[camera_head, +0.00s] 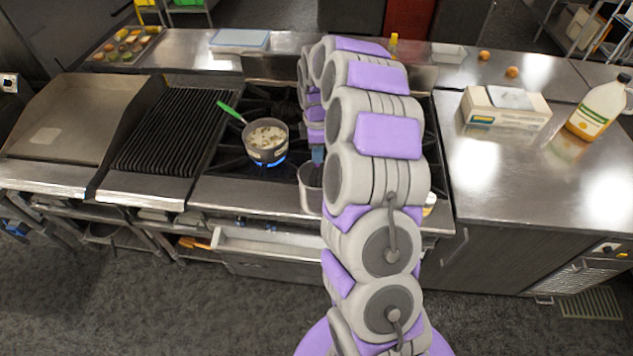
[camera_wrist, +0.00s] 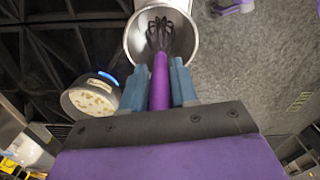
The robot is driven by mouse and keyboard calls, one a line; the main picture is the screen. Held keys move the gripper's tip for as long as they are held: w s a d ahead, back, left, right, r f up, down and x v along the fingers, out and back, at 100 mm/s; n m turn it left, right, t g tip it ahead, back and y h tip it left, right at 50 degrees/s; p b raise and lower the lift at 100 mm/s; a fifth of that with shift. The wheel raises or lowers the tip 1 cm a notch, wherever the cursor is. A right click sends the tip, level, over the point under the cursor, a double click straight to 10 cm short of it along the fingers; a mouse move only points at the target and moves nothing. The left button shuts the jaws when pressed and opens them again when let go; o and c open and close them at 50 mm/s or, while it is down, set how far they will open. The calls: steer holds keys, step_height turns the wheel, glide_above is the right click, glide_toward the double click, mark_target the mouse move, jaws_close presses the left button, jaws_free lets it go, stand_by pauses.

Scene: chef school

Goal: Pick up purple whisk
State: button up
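The purple whisk (camera_wrist: 160,80) shows in the wrist view, with a purple handle and dark wires. Its wire end is over or inside a round metal pot (camera_wrist: 187,40); I cannot tell if it touches the pot. My gripper (camera_wrist: 159,62) has its two blue-grey fingers on either side of the handle, very close to it. Whether they press on it is not clear. In the head view my gripper (camera_head: 317,155) is above the metal pot (camera_head: 309,192) at the stove's front, and my arm hides much of this area. I cannot make out the whisk there.
A pot of pale food (camera_head: 266,137) with a green handle sits left on a lit blue flame. A grill (camera_head: 175,130) and flat griddle (camera_head: 75,115) lie further left. A carton box (camera_head: 506,108) and a jug (camera_head: 597,108) stand on the right counter, which has clear room in front.

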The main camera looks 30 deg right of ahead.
jaws_close()
steer(key=shift+r, duration=0.1)
